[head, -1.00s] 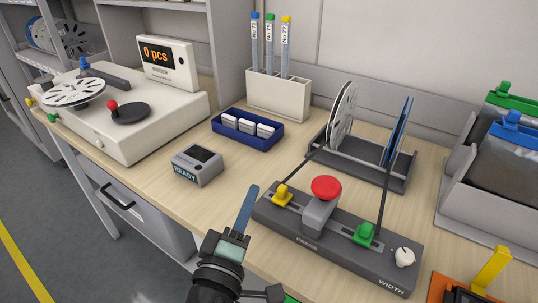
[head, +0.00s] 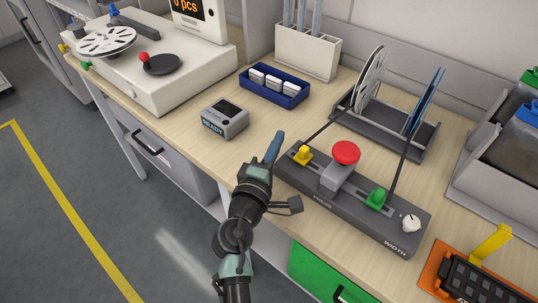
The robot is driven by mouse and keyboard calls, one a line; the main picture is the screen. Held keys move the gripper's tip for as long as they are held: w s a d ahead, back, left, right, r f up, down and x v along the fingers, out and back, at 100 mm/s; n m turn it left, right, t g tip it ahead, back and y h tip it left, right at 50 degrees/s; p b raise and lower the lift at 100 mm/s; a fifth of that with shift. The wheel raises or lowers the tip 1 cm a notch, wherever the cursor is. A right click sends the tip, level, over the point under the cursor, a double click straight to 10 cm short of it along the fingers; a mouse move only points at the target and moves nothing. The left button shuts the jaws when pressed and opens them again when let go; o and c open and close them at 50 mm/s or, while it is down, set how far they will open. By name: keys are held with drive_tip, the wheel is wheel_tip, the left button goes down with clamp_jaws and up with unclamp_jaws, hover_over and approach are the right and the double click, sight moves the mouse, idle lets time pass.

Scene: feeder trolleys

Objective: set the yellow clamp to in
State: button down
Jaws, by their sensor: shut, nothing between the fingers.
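The yellow clamp (head: 303,155) is a small yellow knob in a slot at the left end of a long dark grey fixture (head: 392,231). A thin dark rod rises from beside it toward the reel rack. My gripper (head: 277,144) is just left of the clamp, near the fixture's left end. Its blue fingers are together with nothing between them. It appears apart from the clamp, though the exact gap is hard to judge.
The fixture also carries a red mushroom button (head: 346,153), a green clamp (head: 376,199) and a white width knob (head: 411,223). A grey READY box (head: 224,119) stands to the left. A reel rack (head: 422,145) stands behind. Bare table lies between box and fixture.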

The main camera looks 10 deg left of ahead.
sight(312, 176)
drive_tip(key=shift+s+d+p, duration=0.25)
drive_tip(key=shift+s+d, duration=0.3)
drive_tip(key=shift+d, duration=0.25)
drive_tip(key=shift+s+d+p, duration=0.2)
drive_tip(key=shift+s+d, duration=0.35)
drive_tip(key=shift+d, duration=0.25)
drive_tip(key=s+d, duration=0.1)
drive_tip(key=d, duration=0.1)
drive_tip(key=s+d+p, duration=0.1)
drive_tip(key=d, duration=0.1)
drive_tip(key=shift+s+d, duration=0.1)
drive_tip(key=shift+s, duration=0.1)
drive_tip(key=shift+s+d, duration=0.1)
drive_tip(key=shift+d, duration=0.15)
